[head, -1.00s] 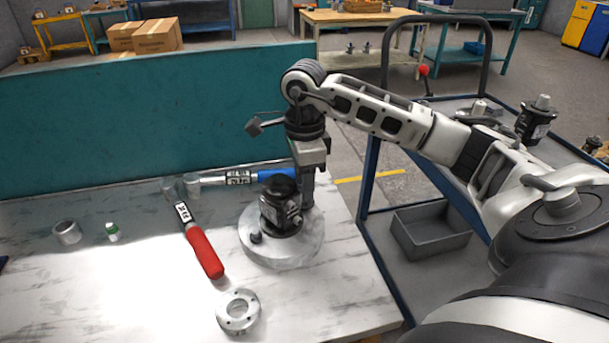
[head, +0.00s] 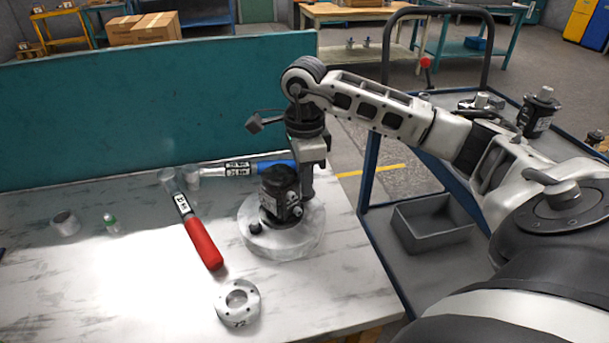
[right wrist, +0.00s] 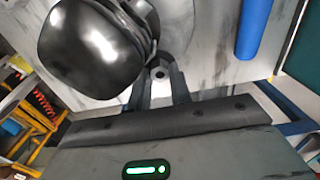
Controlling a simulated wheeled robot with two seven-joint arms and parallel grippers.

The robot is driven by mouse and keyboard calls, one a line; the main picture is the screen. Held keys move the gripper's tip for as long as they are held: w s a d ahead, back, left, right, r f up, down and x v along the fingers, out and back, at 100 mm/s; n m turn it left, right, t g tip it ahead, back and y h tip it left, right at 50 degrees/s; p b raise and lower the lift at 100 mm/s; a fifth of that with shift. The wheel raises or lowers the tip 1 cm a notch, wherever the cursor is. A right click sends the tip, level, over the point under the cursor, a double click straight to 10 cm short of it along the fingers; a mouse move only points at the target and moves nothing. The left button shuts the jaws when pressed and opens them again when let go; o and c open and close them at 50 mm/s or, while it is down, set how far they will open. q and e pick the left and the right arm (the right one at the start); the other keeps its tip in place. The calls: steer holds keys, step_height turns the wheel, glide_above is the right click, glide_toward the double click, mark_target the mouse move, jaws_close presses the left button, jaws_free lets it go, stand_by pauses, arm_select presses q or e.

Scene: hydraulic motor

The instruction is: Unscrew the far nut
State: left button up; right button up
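The black hydraulic motor (head: 281,192) stands upright on a round light base (head: 262,240) near the right end of the bench. It also fills the upper left of the right wrist view (right wrist: 92,48). My right gripper (head: 307,192) points down just behind and right of the motor. In the right wrist view its two dark fingertips (right wrist: 162,80) stand on either side of a small metal nut (right wrist: 160,73). I cannot tell whether the fingers press on the nut. In the head view the motor hides the nut. My left gripper is not in view.
A red-handled tool (head: 203,243) and a blue-handled tool (head: 275,165) lie on the bench. A metal ring flange (head: 238,304) lies at the front. A cart (head: 370,190) stands right.

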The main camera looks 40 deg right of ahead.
steer(key=shift+n, duration=0.8)
steer(key=n+b, duration=0.1)
steer(key=n, duration=0.1)
steer(key=shift+n, duration=1.1)
